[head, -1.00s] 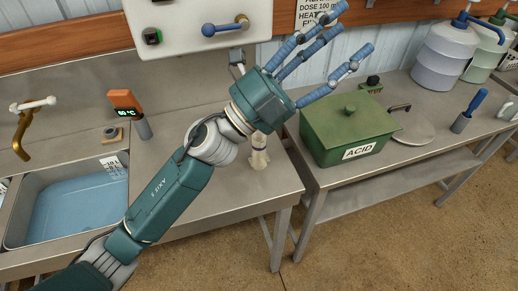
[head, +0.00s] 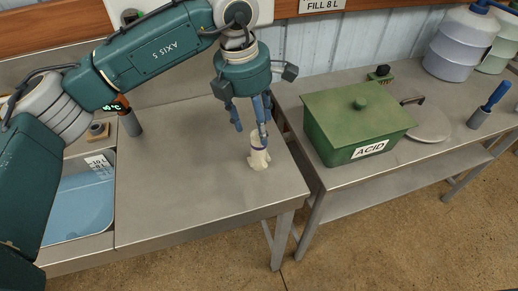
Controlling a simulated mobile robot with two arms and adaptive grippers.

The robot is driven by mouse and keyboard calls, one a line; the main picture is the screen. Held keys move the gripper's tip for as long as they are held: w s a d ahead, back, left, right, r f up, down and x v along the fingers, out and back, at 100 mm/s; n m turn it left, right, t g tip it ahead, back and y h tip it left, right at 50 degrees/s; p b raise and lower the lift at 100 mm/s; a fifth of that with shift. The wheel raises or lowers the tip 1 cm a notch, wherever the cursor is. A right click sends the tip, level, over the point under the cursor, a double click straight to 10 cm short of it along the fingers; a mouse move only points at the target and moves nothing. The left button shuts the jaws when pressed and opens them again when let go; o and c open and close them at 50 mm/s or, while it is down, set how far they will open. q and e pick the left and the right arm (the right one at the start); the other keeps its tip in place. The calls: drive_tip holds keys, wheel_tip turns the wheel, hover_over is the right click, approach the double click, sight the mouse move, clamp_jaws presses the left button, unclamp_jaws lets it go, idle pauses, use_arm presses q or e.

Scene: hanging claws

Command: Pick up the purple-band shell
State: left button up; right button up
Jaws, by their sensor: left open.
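The purple-band shell (head: 258,155) is a small cream piece with a purple band near its top. It stands on the steel bench near the bench's right edge. My left gripper (head: 253,126) is open, with its blue fingers pointing down at the shell's upper end. One finger overlaps the shell's top in the picture; I cannot tell whether it touches. My right gripper is not in view.
A green box marked ACID (head: 352,125) stands on the bench to the right, past a narrow gap. A sink with blue liquid (head: 78,210) lies at the left. The steel bench (head: 190,200) left of the shell is clear.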

sight(258, 138)
use_arm(q)
drive_tip(key=f+p, duration=0.1)
drive_tip(key=f, duration=0.2)
drive_tip(key=f+p, duration=0.1)
drive_tip(key=f, duration=0.1)
drive_tip(key=shift+w+d+f+p, duration=0.2)
drive_tip(key=shift+d+f+p, duration=0.05)
drive_tip(key=shift+f+p, duration=0.1)
drive_tip(key=shift+d+f, duration=0.1)
drive_tip(key=shift+f, duration=0.25)
clamp_jaws()
